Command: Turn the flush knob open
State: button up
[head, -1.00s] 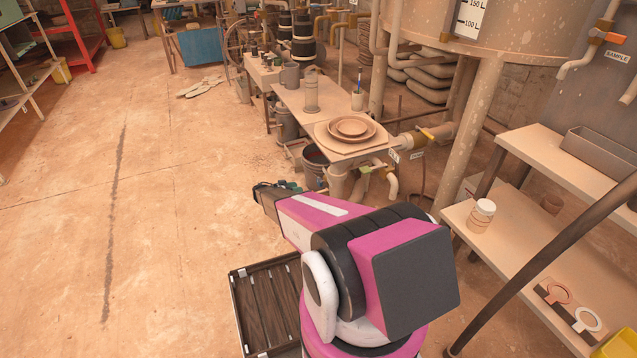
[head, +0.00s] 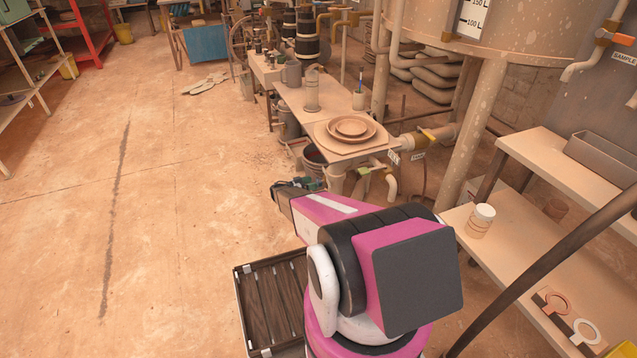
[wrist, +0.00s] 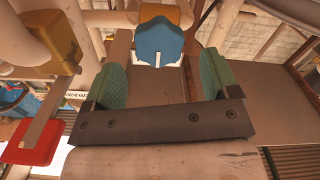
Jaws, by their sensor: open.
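A blue knob (wrist: 160,42) with a scalloped edge and a small white mark shows at the top middle of the wrist view, below a yellow fitting (wrist: 165,12). I take it for the flush knob; no label is readable on it. My gripper (wrist: 162,80) is open, with a green pad on each side. The knob appears beyond the pads, in line with the gap between them, and I see no contact. In the head view my gripper (head: 300,186) is beside the lower pipes at the near end of the bench, and the blue knob cannot be made out there.
A yellow valve (wrist: 50,45) with a red handle (wrist: 38,142) is close on the left in the wrist view. In the head view a bench (head: 300,97) carries brown plates (head: 350,130). A bucket (head: 315,158) stands under it. The floor at left is open.

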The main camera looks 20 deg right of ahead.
aim_at(317, 181)
jog(key=shift+d, duration=2.25)
jog(key=c, duration=0.9)
